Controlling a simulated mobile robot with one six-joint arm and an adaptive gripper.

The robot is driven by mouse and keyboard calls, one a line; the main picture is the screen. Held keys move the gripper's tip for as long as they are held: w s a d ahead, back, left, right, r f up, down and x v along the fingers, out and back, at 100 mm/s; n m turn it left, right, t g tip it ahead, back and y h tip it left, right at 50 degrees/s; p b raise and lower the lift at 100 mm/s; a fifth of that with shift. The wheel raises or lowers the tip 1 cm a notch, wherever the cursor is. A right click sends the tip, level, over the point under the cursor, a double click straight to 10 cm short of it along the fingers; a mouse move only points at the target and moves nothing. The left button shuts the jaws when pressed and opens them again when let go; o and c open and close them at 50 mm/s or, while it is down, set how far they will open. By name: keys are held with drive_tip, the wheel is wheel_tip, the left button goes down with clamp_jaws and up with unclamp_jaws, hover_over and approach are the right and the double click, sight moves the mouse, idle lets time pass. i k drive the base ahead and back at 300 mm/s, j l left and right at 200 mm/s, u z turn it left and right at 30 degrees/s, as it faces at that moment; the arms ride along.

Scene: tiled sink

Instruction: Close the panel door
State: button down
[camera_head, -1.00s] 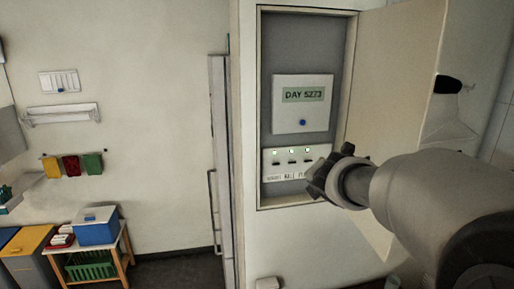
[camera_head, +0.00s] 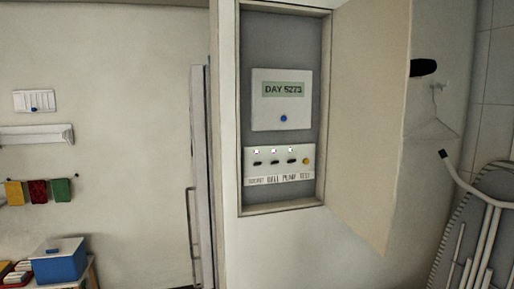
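The panel door (camera_head: 368,120) is a cream board hinged on the right side of a recessed wall box (camera_head: 231,130). It stands open, swung out to the right. Inside the box are a white unit (camera_head: 282,112) reading "DAY 5273" with a blue button, and below it a switch strip (camera_head: 280,165) with small lights, black switches and a yellow button. A black thing (camera_head: 424,68), perhaps a handle, shows at the door's outer edge. My gripper is not in view.
A folded ironing-board-like frame (camera_head: 478,230) leans against the tiled wall at right, near the door. A tall door edge with a bar handle (camera_head: 192,235) is left of the box. A blue box (camera_head: 60,261) sits at lower left. The space before the box looks clear.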

sight(372, 41)
drive_tip(key=i+l+z, duration=0.1)
drive_tip(key=l, duration=0.25)
drive_tip(key=i+l+z, duration=0.1)
drive_tip(key=l, duration=0.2)
drive_tip(key=i+l+z, duration=0.1)
drive_tip(key=i+l, duration=0.15)
drive_tip(key=i+l+z, duration=0.1)
drive_tip(key=l, duration=0.3)
